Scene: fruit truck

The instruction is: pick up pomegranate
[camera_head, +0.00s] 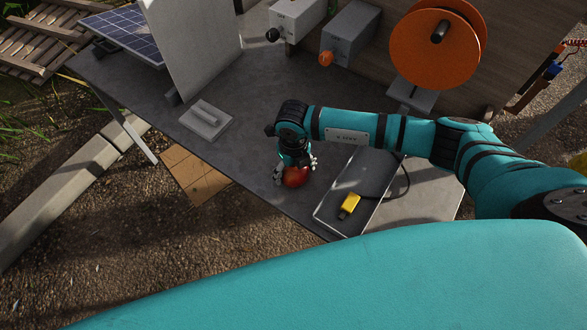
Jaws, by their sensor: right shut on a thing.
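The pomegranate (296,177) is a small red round fruit at the front edge of the dark grey table (240,150). My right gripper (294,174) points down over it, with its fingers around the fruit, shut on it. The gripper hides the top and part of the sides of the fruit. I cannot tell whether the fruit still touches the table top. My left gripper is not in view.
A silver panel (345,205) with a yellow connector (349,205) lies right of the fruit. A grey block (206,120) lies to the left. Two grey boxes and an orange reel (415,65) stand at the back. The table middle is clear.

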